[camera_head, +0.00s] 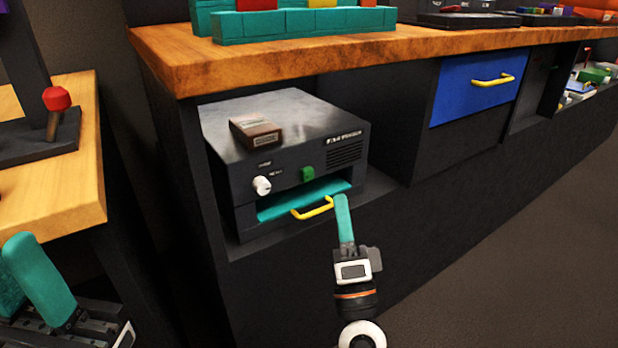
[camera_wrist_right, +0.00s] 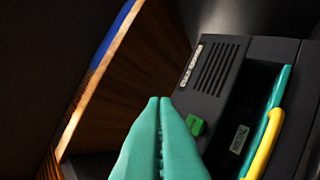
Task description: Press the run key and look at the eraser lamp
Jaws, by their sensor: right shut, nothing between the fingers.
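The dark eraser box (camera_head: 300,120) sits in the open bay under the wooden counter. Its front carries a white knob (camera_head: 262,185), a green key (camera_head: 307,174), and a teal drawer front (camera_head: 320,195) with a yellow handle (camera_head: 312,209). The green key also shows in the wrist view (camera_wrist_right: 195,125), just beyond my fingertips. I see no lit lamp and cannot pick one out. My right gripper (camera_head: 341,198) is shut and empty, in front of the box near the handle's right end. My left gripper (camera_head: 30,260) is at the lower left, partly cut off, away from the box.
A small brown block (camera_head: 256,131) lies on the box. The wooden counter (camera_head: 300,50) overhangs the bay and bears teal blocks. A blue drawer (camera_head: 475,90) is to the right. A side table (camera_head: 60,170) with a red-knobbed lever (camera_head: 56,100) stands at left.

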